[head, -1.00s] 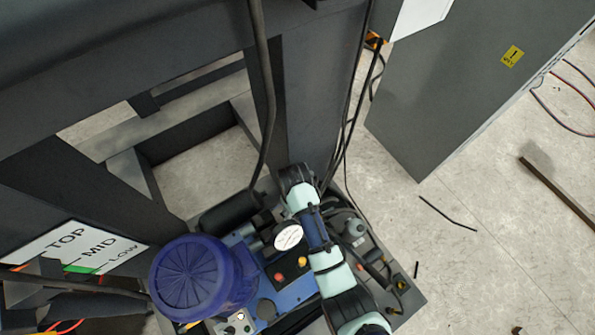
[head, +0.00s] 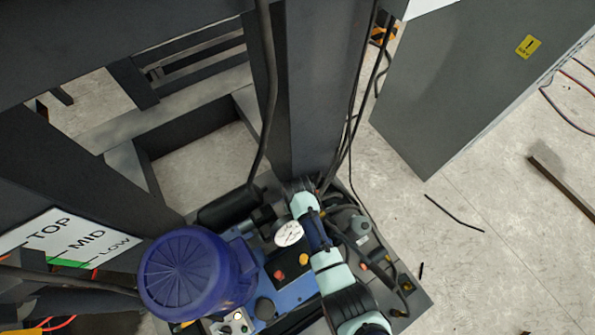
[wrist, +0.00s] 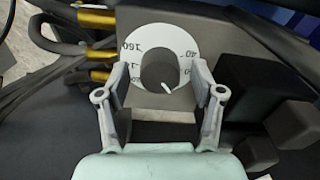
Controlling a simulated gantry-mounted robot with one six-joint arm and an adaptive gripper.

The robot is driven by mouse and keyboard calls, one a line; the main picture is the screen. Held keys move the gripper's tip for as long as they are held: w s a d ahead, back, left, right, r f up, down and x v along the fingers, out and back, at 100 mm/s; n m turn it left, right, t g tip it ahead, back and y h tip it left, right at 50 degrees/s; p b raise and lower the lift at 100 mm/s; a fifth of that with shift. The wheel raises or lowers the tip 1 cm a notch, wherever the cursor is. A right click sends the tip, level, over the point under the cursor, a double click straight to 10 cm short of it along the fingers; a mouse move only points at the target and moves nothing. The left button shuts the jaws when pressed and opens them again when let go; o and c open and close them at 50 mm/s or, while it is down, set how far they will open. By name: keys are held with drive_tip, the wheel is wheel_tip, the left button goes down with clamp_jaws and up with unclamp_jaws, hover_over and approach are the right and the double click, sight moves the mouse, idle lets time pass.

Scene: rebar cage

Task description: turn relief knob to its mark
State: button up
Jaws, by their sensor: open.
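The relief knob (wrist: 158,68) is a dark grey round knob with a white pointer line, in the wrist view. It sits in front of a white dial plate (wrist: 158,36) with printed numbers, among them 160 and 40. The pointer is toward the lower right of the knob. My gripper (wrist: 162,80) is open, with one finger on each side of the knob and a visible gap on both sides. In the head view my arm covers the knob area, and the fingertips are hidden there.
A blue motor (head: 190,272) and a round white gauge (head: 288,233) stand left of my arm. Red and orange buttons (head: 291,267) are close by. In the wrist view, brass fittings (wrist: 98,18) with hoses lie at left and dark blocks (wrist: 255,90) at right.

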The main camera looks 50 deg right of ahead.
drive_tip(key=c, duration=1.1)
drive_tip(key=shift+r, duration=0.1)
drive_tip(key=shift+c, duration=0.2)
drive_tip(key=shift+n+p, duration=0.3)
drive_tip(key=shift+n, duration=0.1)
drive_tip(key=n+p, duration=0.1)
drive_tip(key=n, duration=0.1)
drive_tip(key=shift+r+n+p, duration=0.15)
drive_tip(key=shift+n+p, duration=0.15)
drive_tip(key=shift+p, duration=0.1)
drive_tip(key=n+p, duration=0.2)
drive_tip(key=n, duration=0.2)
drive_tip(key=shift+n, duration=0.3)
drive_tip(key=n+p, duration=0.1)
drive_tip(key=n, duration=0.3)
drive_tip(key=shift+f+n, duration=0.2)
drive_tip(key=shift+n, duration=1.8)
drive_tip(key=shift+p, duration=0.3)
